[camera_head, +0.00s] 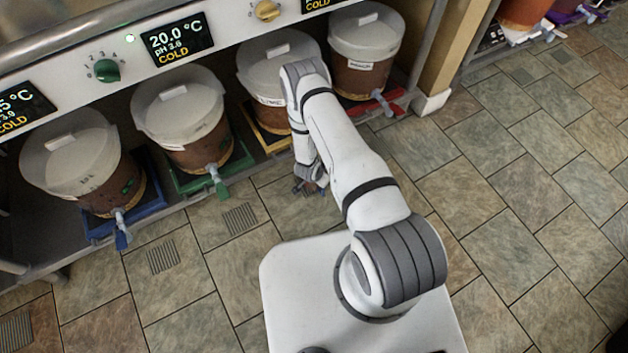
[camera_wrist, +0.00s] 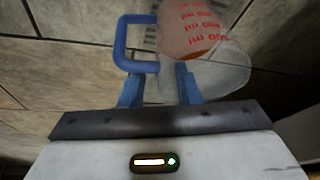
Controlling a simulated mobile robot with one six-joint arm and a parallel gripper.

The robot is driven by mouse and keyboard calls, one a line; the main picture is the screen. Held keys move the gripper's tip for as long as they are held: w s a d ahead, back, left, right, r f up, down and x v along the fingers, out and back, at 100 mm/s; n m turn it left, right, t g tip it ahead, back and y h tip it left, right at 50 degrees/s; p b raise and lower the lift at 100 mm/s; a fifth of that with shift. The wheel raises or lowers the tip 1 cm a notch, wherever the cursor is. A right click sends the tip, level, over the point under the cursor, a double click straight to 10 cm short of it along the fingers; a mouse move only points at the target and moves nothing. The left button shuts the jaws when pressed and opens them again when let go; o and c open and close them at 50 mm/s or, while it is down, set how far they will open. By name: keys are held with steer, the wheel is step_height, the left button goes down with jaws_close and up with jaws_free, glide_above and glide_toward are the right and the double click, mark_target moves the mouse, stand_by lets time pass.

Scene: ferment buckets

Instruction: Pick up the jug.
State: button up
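The jug (camera_wrist: 190,32) is a clear vessel with red markings and a blue handle (camera_wrist: 121,42); it shows at the top of the wrist view. Some orange-brown liquid shows inside it. My gripper (camera_wrist: 158,76) is open, with its two blue fingers apart. The handle's lower bar lies at the left fingertip, and the jug's body is beyond the right one. I cannot tell whether the fingers touch the jug. In the head view my gripper (camera_head: 311,187) is low near the floor, in front of the shelf, and mostly hidden by my arm; the jug cannot be made out there.
Several lidded buckets with taps stand on coloured trays along the shelf, including one with a blue tap (camera_head: 80,160), one with a green tap (camera_head: 180,110) and one with a red tray (camera_head: 366,45). A control panel (camera_head: 125,60) runs above. The tiled floor (camera_head: 530,200) at right is clear.

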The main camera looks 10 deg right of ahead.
jaws_close()
stand_by(1.2)
